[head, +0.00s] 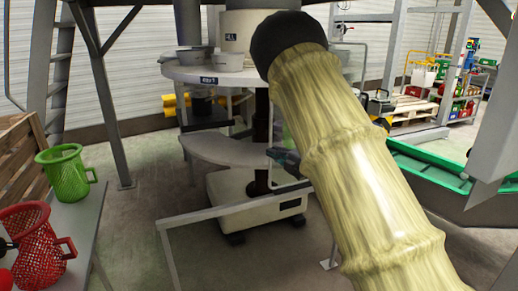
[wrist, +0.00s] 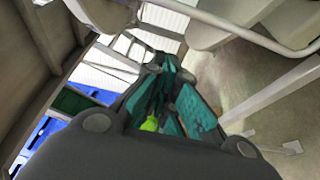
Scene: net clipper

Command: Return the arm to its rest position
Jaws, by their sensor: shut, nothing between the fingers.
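My arm in its pale yellow sleeve rises across the right half of the head view and hides much behind it. My gripper (wrist: 168,62) shows in the wrist view with its dark, teal-padded fingers drawn together at the tips and empty. In the head view a dark piece of the gripper (head: 283,157) shows at the left edge of the sleeve, in front of the white machine. A small bright green patch shows between the finger bases in the wrist view; I cannot tell what it is.
A green mesh basket (head: 66,174) and a red mesh basket (head: 37,245) stand on a grey table (head: 88,215) at left. A white round-tiered machine (head: 222,152) stands behind the arm. A metal rail (head: 215,207) crosses in front. A green-edged trough (head: 430,175) is at right.

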